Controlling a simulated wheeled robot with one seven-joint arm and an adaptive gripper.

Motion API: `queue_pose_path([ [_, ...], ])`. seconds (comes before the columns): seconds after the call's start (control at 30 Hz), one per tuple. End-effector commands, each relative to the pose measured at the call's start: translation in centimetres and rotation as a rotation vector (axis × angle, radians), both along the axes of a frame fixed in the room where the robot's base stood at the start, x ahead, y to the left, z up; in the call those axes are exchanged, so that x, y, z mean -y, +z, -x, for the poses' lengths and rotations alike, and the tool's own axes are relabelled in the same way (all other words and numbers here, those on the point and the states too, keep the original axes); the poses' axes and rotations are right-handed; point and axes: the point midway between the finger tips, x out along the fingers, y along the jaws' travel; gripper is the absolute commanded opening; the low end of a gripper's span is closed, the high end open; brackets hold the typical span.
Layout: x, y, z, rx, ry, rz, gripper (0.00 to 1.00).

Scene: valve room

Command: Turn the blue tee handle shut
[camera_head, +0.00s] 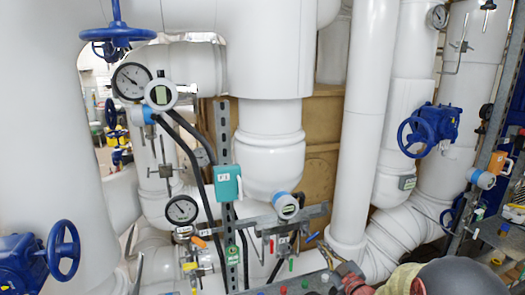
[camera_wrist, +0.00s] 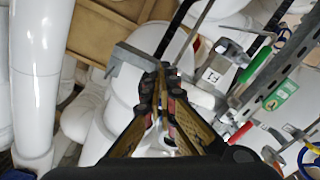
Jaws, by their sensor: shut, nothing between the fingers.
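A small blue handle (camera_head: 313,237), which may be the tee handle, shows in the head view at the right end of the low bracket and pipework. Its full shape is too small to make out. My gripper (camera_head: 347,277) is at the bottom of the head view, below and to the right of that handle. In the wrist view my gripper (camera_wrist: 162,84) has its fingers together, with nothing held. The fingertips appear in front of a grey metal bracket and a white pipe. I cannot clearly pick out the blue handle in the wrist view.
A grey bracket (camera_head: 298,216) and a perforated upright (camera_head: 223,135) stand by the small pipework. A teal box (camera_head: 228,182), gauges (camera_head: 182,209) and black hoses are close by. Large white pipes (camera_head: 363,120) flank the area. Blue handwheels (camera_head: 63,250) sit on several valves.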

Motion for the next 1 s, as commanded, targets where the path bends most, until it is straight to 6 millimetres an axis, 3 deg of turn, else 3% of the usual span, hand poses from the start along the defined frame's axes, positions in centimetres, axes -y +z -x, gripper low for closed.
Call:
queue_pose_path([
  [1.0,-0.5,0.39,-0.28,0.0,0.0,0.0,0.0],
])
